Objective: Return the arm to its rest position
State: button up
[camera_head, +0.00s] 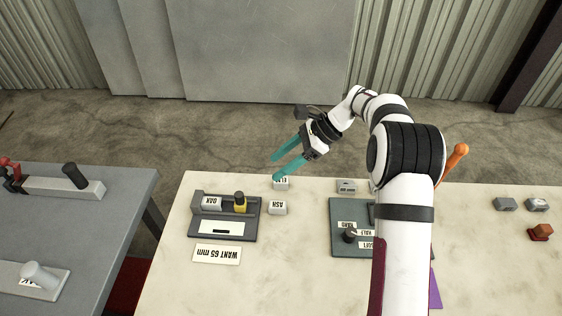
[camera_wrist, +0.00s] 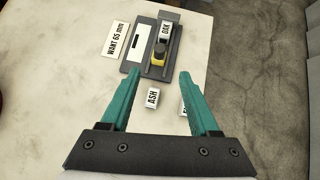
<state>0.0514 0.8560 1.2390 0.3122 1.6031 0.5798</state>
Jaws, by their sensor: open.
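My gripper (camera_head: 279,168) has two teal fingers and is open and empty. In the head view it hangs over the far edge of the pale table (camera_head: 290,270), above the block partly hidden behind a finger (camera_head: 281,184). In the wrist view the gripper (camera_wrist: 160,85) points at the table, with the ASH block (camera_wrist: 152,97) between and beyond its fingers. My white arm reaches from the bottom right of the head view and bends to the left.
A grey fixture (camera_head: 222,237) holds the OAK block (camera_head: 212,203) and a yellow-and-black piece (camera_head: 240,203). A WANT 65 mm card (camera_head: 217,254) lies before it. A dark labelled board (camera_head: 345,215) is partly behind my arm. A grey bench (camera_head: 90,225) stands left, across a gap.

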jog(key=s+d+r+n+h, duration=0.2)
jog(key=s+d+r+n, duration=0.1)
jog(key=s+r, duration=0.6)
jog(key=s+d+f+n+h, duration=0.1)
jog(key=s+d+n+h, duration=0.1)
jog(key=s, duration=1.1)
jog(key=s+d+f+n+t+h, duration=0.1)
jog(key=s+d+f+n+h, duration=0.1)
jog(key=s, duration=1.1)
jog(key=d+n+h, duration=0.1)
jog(key=d+n, duration=0.1)
jog(key=n, duration=0.1)
jog(key=shift+d+f+n, duration=0.15)
jog(key=shift+d+n, duration=0.2)
jog(key=shift+n, duration=0.05)
